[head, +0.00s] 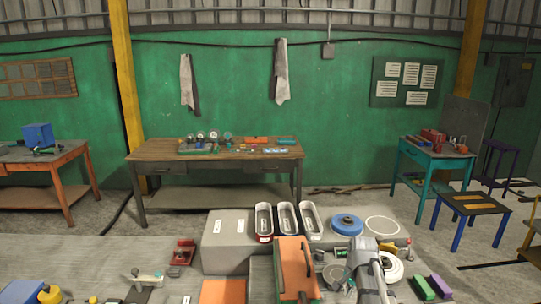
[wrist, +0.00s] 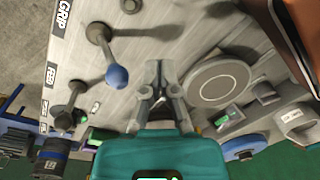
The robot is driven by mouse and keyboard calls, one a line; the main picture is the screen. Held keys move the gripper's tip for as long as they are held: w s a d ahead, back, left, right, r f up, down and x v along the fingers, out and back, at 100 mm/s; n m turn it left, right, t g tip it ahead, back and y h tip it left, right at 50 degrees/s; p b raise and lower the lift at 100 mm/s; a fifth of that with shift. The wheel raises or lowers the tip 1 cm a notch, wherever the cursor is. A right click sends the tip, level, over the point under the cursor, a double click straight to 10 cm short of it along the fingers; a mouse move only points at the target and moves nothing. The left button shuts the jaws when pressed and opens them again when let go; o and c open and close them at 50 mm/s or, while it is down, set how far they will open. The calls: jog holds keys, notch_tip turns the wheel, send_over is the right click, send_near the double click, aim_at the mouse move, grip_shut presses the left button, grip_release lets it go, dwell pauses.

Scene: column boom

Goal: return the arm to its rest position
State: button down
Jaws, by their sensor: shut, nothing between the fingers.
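My gripper (wrist: 155,72) is shut and empty in the wrist view. Its two grey fingertips are together above a grey bench top, apart from the things on it. My grey arm (head: 366,265) reaches over the near bench in the head view; its fingertips cannot be made out there. In the wrist view, a lever with a blue ball knob (wrist: 117,77) is to the left of the fingers. A round grey disc (wrist: 217,83) is to their right.
An orange-brown upright panel (head: 296,268) stands close to my arm's left. Floor is open before the wooden table (head: 215,153).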

jog(key=s+a+f+n+b, duration=0.1)
jog(key=s+a+n, duration=0.1)
jog(key=s+n, duration=0.1)
jog(key=s+a+f+n+b, duration=0.1)
jog(key=s+a+f+n, duration=0.1)
jog(key=s, duration=0.3)
jog(key=s+a+f+n+b, duration=0.1)
jog(key=s+a+n, duration=0.2)
jog(key=s, duration=0.1)
jog(key=shift+s+a+f+n+g+h+b, duration=0.1)
jog(key=shift+a+f+n+g+h+b, duration=0.1)
jog(key=shift+a+n+g+h+b, duration=0.15)
jog(key=shift+s+a+n, duration=0.25)
jog(key=shift+s+n, duration=0.1)
jog(key=shift+n, duration=0.1)
